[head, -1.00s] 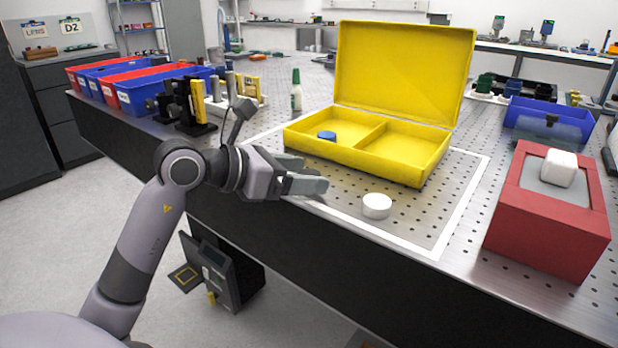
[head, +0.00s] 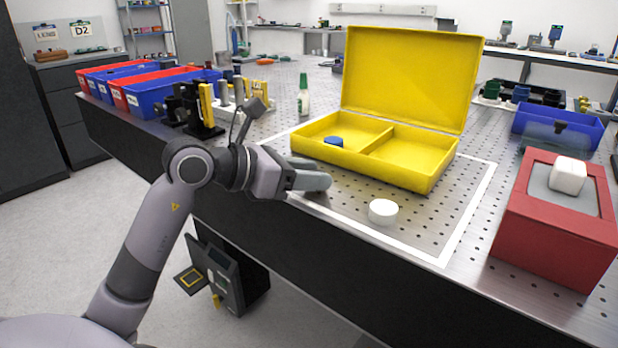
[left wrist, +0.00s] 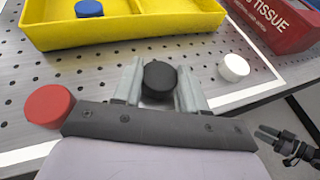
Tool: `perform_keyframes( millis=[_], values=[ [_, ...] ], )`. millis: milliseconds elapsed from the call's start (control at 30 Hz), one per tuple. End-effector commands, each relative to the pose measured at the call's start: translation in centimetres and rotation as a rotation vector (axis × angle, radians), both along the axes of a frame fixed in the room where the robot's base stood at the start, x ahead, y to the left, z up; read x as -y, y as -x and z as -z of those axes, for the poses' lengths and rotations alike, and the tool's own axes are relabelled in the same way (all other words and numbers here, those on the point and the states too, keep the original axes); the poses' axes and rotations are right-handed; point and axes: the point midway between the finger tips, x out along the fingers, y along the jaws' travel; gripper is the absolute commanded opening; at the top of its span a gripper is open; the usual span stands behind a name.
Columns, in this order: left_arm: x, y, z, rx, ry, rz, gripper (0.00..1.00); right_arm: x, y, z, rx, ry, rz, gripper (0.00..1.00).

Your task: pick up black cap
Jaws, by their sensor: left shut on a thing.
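The black cap (left wrist: 159,77) sits between the two grey fingers of my left gripper (left wrist: 160,90) in the left wrist view, and the fingers are shut on it. In the head view my left gripper (head: 318,180) is low over the table at the left of the white-outlined area, in front of the yellow case; its fingers hide the black cap there. A dark jaw-like part, probably my right gripper (left wrist: 268,134), shows at the right edge of the left wrist view, too small to tell its opening.
The open yellow case (head: 425,182) holds a blue cap (head: 333,142) in its left compartment. A white cap (head: 383,211) stands to the right of my gripper. A red cap (left wrist: 49,106) lies left of the fingers. A red tissue box (head: 550,225) stands at right.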

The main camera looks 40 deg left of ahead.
Motion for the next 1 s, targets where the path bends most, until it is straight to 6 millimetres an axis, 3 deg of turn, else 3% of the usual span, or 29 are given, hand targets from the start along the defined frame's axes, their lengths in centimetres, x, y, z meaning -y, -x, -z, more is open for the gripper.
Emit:
perform_keyframes(
  millis=[167,600,800,1000],
  values=[
    [0.0,0.0,-3.1,0.006,-0.003,0.000,0.14,0.1,0.0,-0.8,-0.001,0.002,-0.001,0.43],
    [-0.1,0.0,-14.2,0.005,-0.002,-0.003,0.14,0.0,0.0,-3.1,-0.001,0.002,-0.001,0.43],
    [0.0,0.0,-17.3,0.003,0.001,-0.002,0.14,0.0,0.0,-3.8,-0.001,0.002,-0.001,0.43],
    [0.0,0.0,-18.8,0.002,0.001,-0.001,0.14,0.0,0.0,-4.2,0.001,0.001,-0.001,0.43]
  ],
)
